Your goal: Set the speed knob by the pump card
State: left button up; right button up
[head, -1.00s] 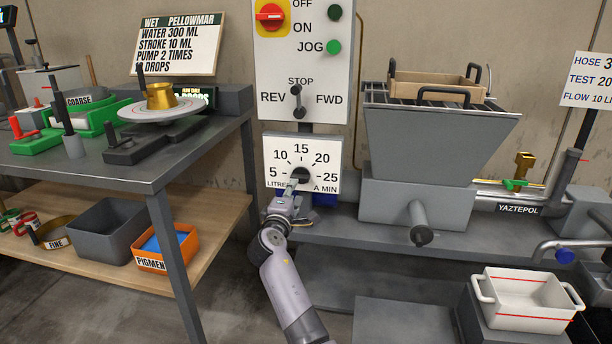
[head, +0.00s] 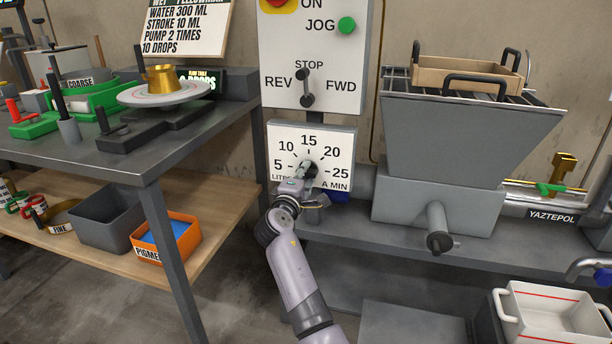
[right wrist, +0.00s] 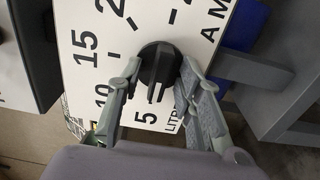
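The speed knob (head: 311,168) is black and sits on a white dial plate (head: 341,150) marked 5 to 25 litres a minute. In the right wrist view the knob (right wrist: 158,64) has a narrow grip bar that points roughly toward the 5. My right gripper (head: 305,172) is at the dial and partly covers the knob in the head view. In the right wrist view its fingers (right wrist: 159,72) stand one on each side of the knob, with gaps beside the grip bar. The pump card and my left gripper are out of view.
Above the dial is a control box (head: 346,70) with a REV/STOP/FWD lever (head: 306,88). A grey hopper (head: 455,140) stands close on the right. A bench (head: 100,160) with tools is on the left. A white tub (head: 550,318) is at lower right.

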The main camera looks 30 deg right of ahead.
jog(key=shift+c, duration=0.5)
grip_shut()
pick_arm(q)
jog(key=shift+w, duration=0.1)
pick_arm(e)
jog(key=shift+f+m+b, duration=0.2)
jog(key=shift+m+b, duration=1)
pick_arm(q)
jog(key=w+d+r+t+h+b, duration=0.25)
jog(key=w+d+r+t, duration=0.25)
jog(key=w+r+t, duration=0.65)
pick_arm(e)
jog(key=shift+m+p, duration=0.3)
jog(key=shift+m, duration=0.8)
jog(key=shift+m+b, duration=0.8)
jog(key=shift+m, duration=0.3)
jog(key=shift+r+m+b, duration=0.1)
jog(key=shift+m+b, duration=0.5)
jog(key=shift+m, duration=0.2)
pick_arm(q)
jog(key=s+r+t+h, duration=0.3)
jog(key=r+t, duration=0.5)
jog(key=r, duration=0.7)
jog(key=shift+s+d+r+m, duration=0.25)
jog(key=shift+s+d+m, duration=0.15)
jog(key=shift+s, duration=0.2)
pick_arm(e)
jog(key=shift+m, duration=0.3)
